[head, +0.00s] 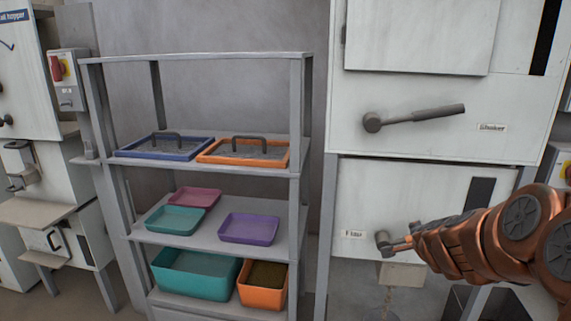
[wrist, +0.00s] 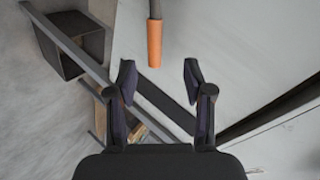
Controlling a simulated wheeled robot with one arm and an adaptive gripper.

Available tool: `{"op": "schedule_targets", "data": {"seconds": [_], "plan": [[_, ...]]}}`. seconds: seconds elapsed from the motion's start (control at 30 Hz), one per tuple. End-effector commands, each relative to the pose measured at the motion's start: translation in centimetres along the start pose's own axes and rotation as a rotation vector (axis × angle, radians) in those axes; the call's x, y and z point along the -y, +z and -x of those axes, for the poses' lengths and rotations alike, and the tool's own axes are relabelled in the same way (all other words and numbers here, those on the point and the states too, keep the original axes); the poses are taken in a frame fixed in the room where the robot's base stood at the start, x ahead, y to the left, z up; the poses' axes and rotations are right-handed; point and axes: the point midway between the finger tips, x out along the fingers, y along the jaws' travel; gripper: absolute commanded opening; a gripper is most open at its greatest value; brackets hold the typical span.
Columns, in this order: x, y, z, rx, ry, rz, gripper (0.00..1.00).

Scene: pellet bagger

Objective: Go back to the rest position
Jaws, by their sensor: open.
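My gripper (wrist: 160,82) is open in the wrist view, its two dark fingers apart with nothing between the tips. An orange-ended lever handle (wrist: 154,45) lies just beyond the fingertips, apart from both. In the head view my copper arm reaches in from the right to the lower lever (head: 383,242) on the white machine. The arm's end covers most of that lever, and my fingers cannot be made out there.
The white machine (head: 430,95) has an upper lever (head: 415,117) labelled Shaker. A grey shelf rack (head: 200,57) left of it holds blue and orange lidded frames, small trays, a teal bin (head: 195,275) and an orange bin (head: 263,297). More white machinery stands at the far left.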

Motion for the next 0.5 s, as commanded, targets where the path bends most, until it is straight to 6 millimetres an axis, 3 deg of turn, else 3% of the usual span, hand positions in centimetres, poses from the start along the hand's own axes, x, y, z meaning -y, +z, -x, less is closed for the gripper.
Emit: {"op": "schedule_targets", "data": {"seconds": [0.1,0.23,0.4,0.5], "plan": [[1.3,5.0,2.2,0.144,-0.027,0.122,0.52],[1.1,11.5,5.8,0.343,-0.034,0.301,0.52],[-1.8,18.2,11.5,0.583,-0.005,0.547,0.52],[-4.6,20.8,15.2,0.711,0.033,0.691,0.52]]}}
